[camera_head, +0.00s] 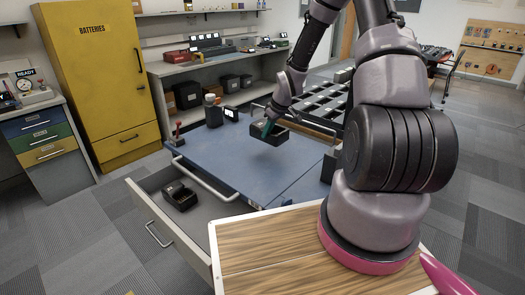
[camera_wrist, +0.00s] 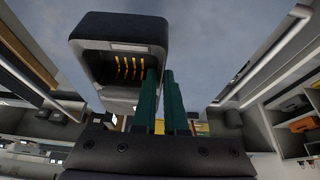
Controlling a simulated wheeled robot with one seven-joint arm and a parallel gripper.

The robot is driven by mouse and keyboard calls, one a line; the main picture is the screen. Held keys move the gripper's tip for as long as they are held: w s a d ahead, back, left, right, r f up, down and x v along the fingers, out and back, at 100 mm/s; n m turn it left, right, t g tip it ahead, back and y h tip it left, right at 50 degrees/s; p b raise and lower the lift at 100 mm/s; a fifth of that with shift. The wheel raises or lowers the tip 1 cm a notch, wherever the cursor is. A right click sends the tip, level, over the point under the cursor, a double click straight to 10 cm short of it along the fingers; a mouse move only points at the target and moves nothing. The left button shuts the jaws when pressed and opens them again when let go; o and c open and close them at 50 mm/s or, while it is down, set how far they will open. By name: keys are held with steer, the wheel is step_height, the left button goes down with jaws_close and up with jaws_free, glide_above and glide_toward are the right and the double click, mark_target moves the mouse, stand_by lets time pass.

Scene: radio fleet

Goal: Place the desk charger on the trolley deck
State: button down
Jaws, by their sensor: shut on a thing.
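My gripper (camera_head: 266,127) has teal fingers and is shut on a wall of the black desk charger (camera_head: 275,136). In the wrist view the charger (camera_wrist: 120,27) shows an open pocket with gold contacts, and my fingers (camera_wrist: 160,95) pinch its right side. The blue trolley deck (camera_head: 225,155) has metal rails at its ends and lies under my gripper in the head view. The charger appears held over the far part of the deck; the exact gap below it is unclear.
A dark bottle (camera_head: 213,112) and a small device (camera_head: 231,114) stand at the deck's far left. An open drawer (camera_head: 150,212) in front holds another black device (camera_head: 180,196). A yellow battery cabinet (camera_head: 95,70) stands behind. The deck's near middle is clear.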

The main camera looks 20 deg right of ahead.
steer(key=shift+f, duration=4)
steer(key=shift+f, duration=0.1)
steer(key=c, duration=1)
jaws_free()
steer(key=shift+o, duration=0.2)
